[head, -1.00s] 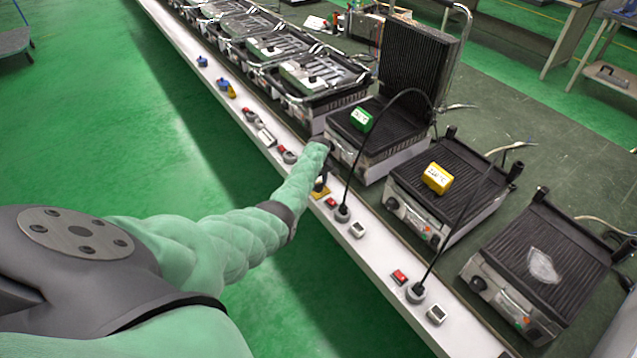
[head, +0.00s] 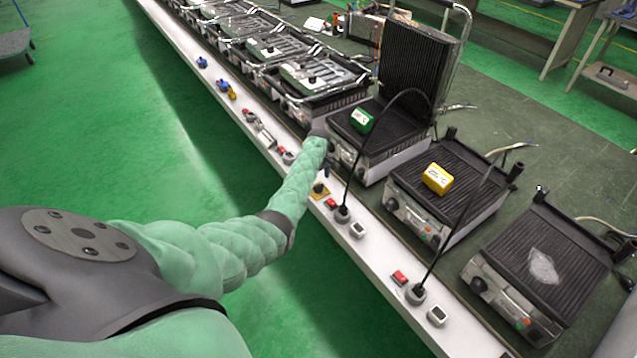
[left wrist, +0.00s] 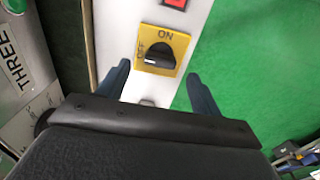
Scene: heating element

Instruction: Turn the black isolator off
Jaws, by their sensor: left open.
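The black isolator (head: 319,188) is a dark knob on a yellow plate on the white rail. In the left wrist view the knob (left wrist: 160,56) lies roughly sideways, its white mark at the left end, near the word OFF; ON is printed above it. My left gripper (left wrist: 158,70) is open, its two blue-grey fingers to the left and right of the plate, apart from the knob. In the head view my left gripper (head: 329,162) is just beyond the isolator, partly hidden by my forearm. My right gripper does not show.
A red switch (head: 331,203) and a black plug (head: 342,214) with a cable sit beside the isolator on the rail. Grills line the bench behind, one bearing a green block (head: 362,120), another a yellow block (head: 437,178). Green floor is clear in front.

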